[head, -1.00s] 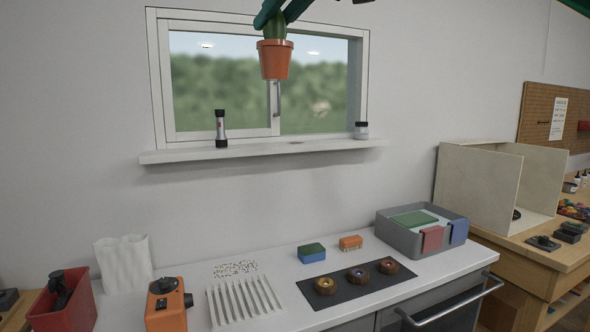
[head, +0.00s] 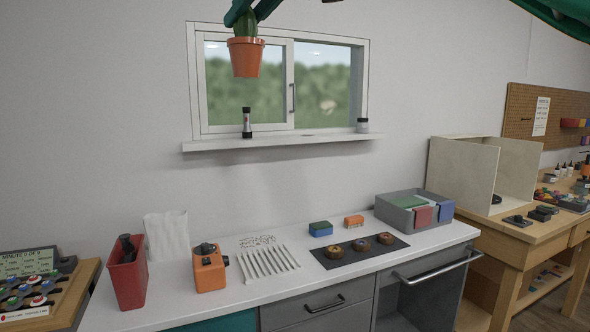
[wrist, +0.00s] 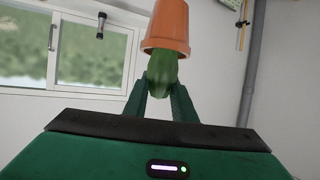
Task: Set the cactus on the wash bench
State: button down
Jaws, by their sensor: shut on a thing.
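The cactus in its orange pot (head: 246,58) hangs upright in the air at the upper left of the head view, in front of the window. My green gripper (head: 245,14) is shut on the green cactus above the pot. In the wrist view the cactus (wrist: 160,68) sits between the two fingers of my gripper (wrist: 160,88), with the pot beyond it. The wash bench (head: 205,306) is the long white top below the window. It carries a red bin, an orange device, a white ribbed rack, a dark mat and a grey tub.
The red bin (head: 128,278), white bag (head: 167,236), orange device (head: 210,272) and ribbed rack (head: 268,262) crowd the left and middle. The dark mat (head: 338,263) holds brown rings. The grey tub (head: 396,213) stands right. A flashlight (head: 247,124) stands on the sill. Bare strips run along the front.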

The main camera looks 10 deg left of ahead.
aim_at(172, 295)
jog(key=u, duration=0.65)
jog(key=i, duration=1)
